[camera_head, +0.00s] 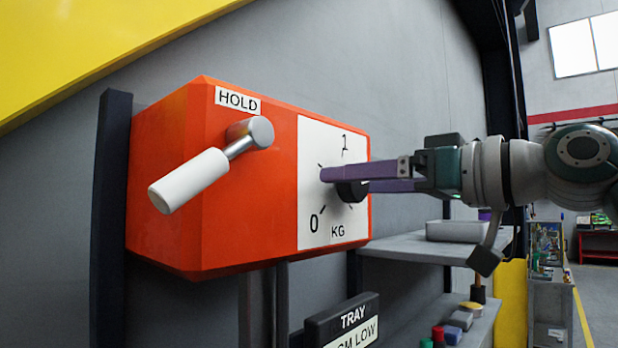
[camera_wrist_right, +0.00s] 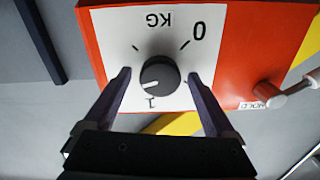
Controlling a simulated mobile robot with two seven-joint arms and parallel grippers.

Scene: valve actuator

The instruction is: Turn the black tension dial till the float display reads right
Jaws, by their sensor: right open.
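The black dial (camera_head: 352,191) sits on a white panel marked 0, 1 and KG on an orange box (camera_head: 215,215). In the right wrist view the dial (camera_wrist_right: 160,76) shows a light pointer mark close to the 1. My right gripper (camera_head: 345,178) is open, its purple fingers on either side of the dial. In the right wrist view the gripper (camera_wrist_right: 160,82) has a gap between each finger and the dial. A display sign (camera_head: 345,322) below reads TRAY, with a partly cut-off line ending in "M LOW". My left gripper is not in view.
A HOLD lever (camera_head: 190,180) with a white handle sticks out from the box, left of the dial. Grey shelves (camera_head: 415,247) stand at the lower right, with small coloured items on the lower one. A dark post (camera_head: 107,200) stands at the box's left.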

